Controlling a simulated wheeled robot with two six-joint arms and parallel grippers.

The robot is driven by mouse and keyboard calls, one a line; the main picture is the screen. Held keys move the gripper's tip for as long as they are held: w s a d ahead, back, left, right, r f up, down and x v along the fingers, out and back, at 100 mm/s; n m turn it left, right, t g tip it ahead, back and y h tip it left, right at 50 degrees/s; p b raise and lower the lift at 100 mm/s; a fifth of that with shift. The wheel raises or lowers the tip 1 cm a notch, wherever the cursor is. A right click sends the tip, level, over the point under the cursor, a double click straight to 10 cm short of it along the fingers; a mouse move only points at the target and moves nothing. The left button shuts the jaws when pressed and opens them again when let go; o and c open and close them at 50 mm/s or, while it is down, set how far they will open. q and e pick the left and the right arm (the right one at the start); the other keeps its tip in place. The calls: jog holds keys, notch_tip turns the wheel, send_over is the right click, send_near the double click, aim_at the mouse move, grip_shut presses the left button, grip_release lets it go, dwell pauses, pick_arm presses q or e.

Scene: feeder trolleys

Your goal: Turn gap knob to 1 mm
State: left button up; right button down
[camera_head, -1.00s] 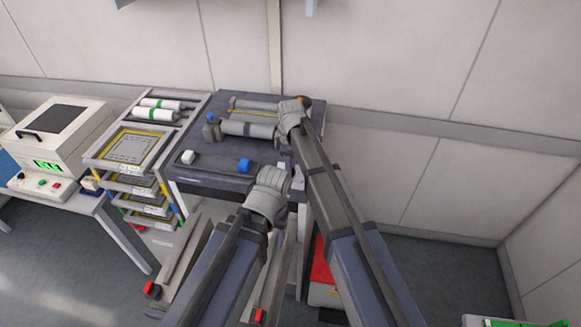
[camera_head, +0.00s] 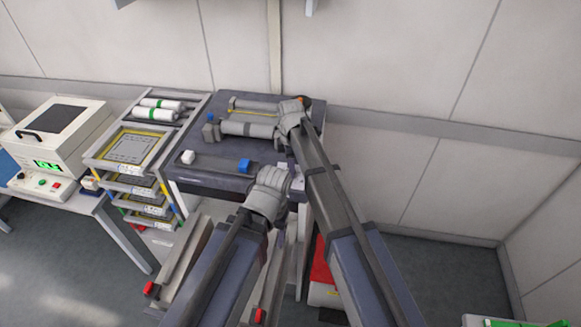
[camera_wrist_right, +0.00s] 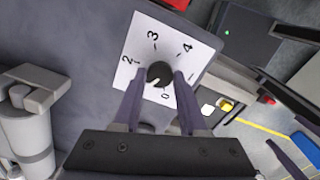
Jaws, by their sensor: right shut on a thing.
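The gap knob (camera_wrist_right: 160,73) is a small dark round knob on a white dial plate (camera_wrist_right: 138,45). In the right wrist view the numbers 0, 2, 3 and 4 show around it. My right gripper (camera_wrist_right: 159,79) has one finger on each side of the knob and is shut on it. I cannot make out the pointer or the 1; the fingers cover part of the dial. In the head view my right arm (camera_head: 315,160) reaches over the dark table, and the dial cannot be made out. My left arm (camera_head: 240,240) is nearer; its jaws are hidden.
A rack with framed trays (camera_head: 128,148) and white bottles (camera_head: 155,112) stands on the left, beside a white machine (camera_head: 60,140). A wall closes the back.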

jog(key=shift+c, duration=2.2)
grip_release()
jog(key=shift+r, duration=0.15)
notch_tip(320, 180, up, 8)
jog(key=p, duration=0.8)
jog(key=shift+f, duration=0.25)
